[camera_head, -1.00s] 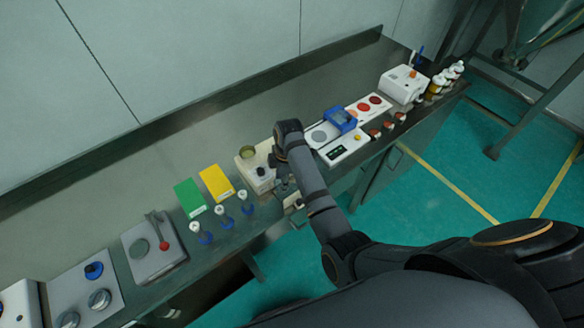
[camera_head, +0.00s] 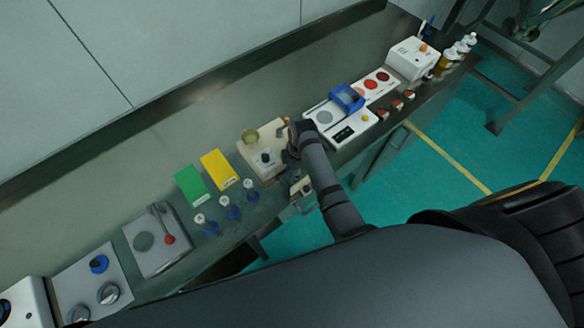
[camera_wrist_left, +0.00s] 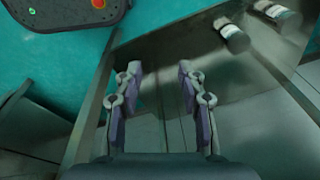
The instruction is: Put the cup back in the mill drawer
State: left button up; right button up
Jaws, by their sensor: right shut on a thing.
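The mill (camera_head: 262,158) is a beige box on the bench with a round olive hopper and a black knob on top. Its drawer (camera_head: 303,188) shows as a small pale piece at the front edge, just below my right gripper. My right gripper (camera_head: 295,174) points down at the mill's front right side. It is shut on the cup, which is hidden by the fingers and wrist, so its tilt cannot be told. My left gripper (camera_wrist_left: 160,92) is open and empty in the left wrist view; it does not show clearly in the head view.
The bench's back strip is clear.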

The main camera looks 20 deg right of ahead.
jog(key=o, duration=0.9)
jog(key=shift+s+d, duration=0.15)
jog(key=shift+s, duration=0.05)
jog(key=shift+o, duration=0.2)
jog(key=shift+w+f, duration=0.1)
jog(key=shift+w, duration=0.05)
jog(key=shift+r, duration=0.8)
pick_arm(q)
jog(key=shift+g, duration=0.3)
jog(key=s+f+b, duration=0.1)
jog(key=s, duration=0.1)
jog(key=s+f+b, duration=0.1)
jog(key=s+f, duration=0.1)
jog(key=shift+s+d+b, duration=0.1)
jog(key=shift+s+b, duration=0.05)
jog(key=shift+b, duration=0.2)
pick_arm(e)
notch_tip(320, 180, up, 11)
jog(key=d, duration=0.1)
jog(key=shift+d+f, duration=0.15)
jog(key=shift+d, duration=0.05)
